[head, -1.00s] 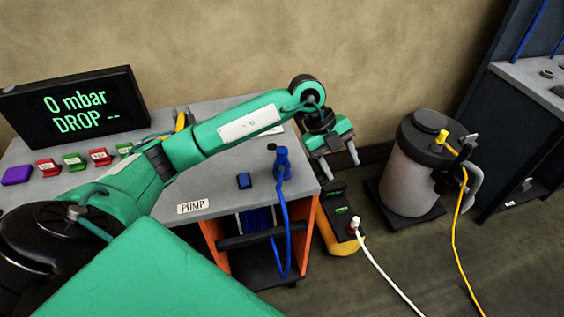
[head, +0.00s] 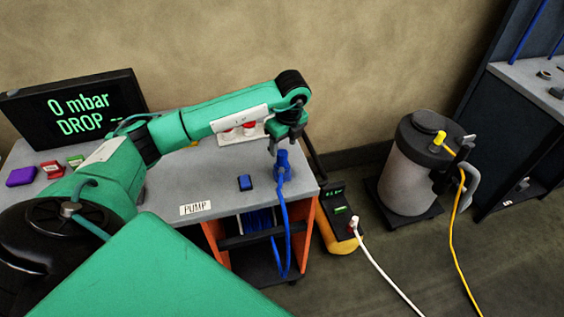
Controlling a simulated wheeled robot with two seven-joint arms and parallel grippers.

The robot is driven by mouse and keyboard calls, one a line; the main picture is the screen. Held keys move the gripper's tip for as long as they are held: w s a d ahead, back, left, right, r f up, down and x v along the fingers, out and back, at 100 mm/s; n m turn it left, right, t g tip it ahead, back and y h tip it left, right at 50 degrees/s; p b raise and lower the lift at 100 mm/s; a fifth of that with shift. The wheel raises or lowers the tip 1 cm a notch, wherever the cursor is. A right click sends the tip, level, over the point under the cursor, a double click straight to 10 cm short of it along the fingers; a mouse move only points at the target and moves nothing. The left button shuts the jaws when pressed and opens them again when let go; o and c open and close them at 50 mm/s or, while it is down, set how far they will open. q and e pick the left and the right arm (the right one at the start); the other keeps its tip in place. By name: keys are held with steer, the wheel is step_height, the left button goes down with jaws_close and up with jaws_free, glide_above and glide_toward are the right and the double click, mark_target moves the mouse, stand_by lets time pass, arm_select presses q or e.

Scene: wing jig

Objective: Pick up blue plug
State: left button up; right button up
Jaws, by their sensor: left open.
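The blue plug (head: 282,163) stands upright at the front right edge of the grey pump table (head: 205,180), with its blue cable hanging down in front. My left gripper (head: 285,148) is open and points down directly over the plug. Its fingers are at the height of the plug's top; whether they touch it I cannot tell. My right gripper is out of view.
A display (head: 80,108) and colored blocks stand at the left. A white plate with red knobs (head: 249,127) is behind my arm. A grey tank (head: 408,170) stands on the floor at right.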

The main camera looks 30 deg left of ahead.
mark_target(282, 153)
arm_select(q)
steer(key=shift+f+p, duration=0.4)
steer(key=f, duration=0.1)
steer(key=f+p, duration=0.2)
steer(key=f, duration=0.1)
steer(key=shift+a, duration=0.25)
steer(key=shift+f, duration=0.3)
steer(key=c, duration=1)
steer(key=shift+r, duration=0.1)
